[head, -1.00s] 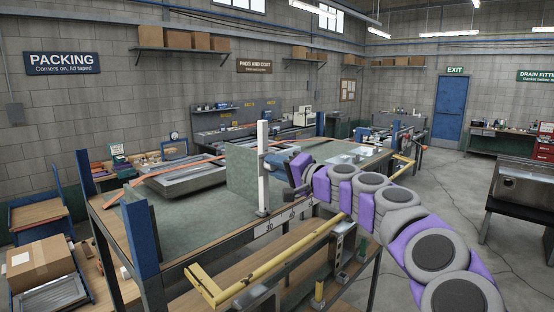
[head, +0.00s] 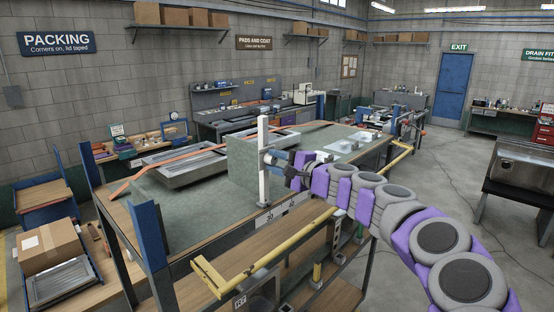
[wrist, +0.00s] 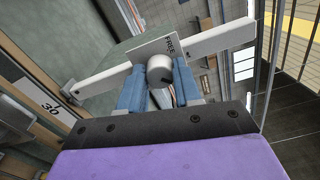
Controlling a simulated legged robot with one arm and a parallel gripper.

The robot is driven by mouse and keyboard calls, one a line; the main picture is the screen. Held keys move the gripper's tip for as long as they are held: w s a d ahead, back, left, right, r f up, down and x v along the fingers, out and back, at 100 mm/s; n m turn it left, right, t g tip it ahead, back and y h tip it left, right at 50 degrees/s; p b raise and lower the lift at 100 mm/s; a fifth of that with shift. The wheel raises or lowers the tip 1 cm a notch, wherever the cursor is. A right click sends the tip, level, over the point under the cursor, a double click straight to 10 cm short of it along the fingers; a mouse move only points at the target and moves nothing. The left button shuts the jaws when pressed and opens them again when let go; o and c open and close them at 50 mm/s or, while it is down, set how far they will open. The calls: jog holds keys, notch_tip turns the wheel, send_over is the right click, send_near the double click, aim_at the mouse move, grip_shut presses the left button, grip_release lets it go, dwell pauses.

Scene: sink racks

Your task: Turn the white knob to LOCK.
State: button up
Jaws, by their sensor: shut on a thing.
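The white knob (wrist: 160,70) shows in the wrist view between the two blue fingertips of my gripper (wrist: 159,88), which is shut on it. The plate is on a white upright post (wrist: 222,39), which runs slantwise across the wrist view. In the head view the post (head: 263,140) stands upright at the bench's front edge, and my gripper (head: 272,158) reaches it from the right. The knob is hidden there by my gripper. No LOCK mark is readable.
A grey-green upright panel (head: 241,163) stands just behind the post. Steel sinks (head: 182,161) lie on the bench behind it. A yellow rail (head: 272,259) runs along the bench front, below my arm. Blue corner posts (head: 149,238) rise at the left.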

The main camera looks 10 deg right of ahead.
jog(key=shift+f, duration=0.25)
jog(key=o, duration=1)
jog(key=shift+w, duration=0.15)
jog(key=shift+o, duration=0.2)
jog(key=shift+r, duration=0.1)
jog(key=b+v, duration=0.2)
jog(key=v, duration=1.5)
jog(key=shift+d, duration=0.2)
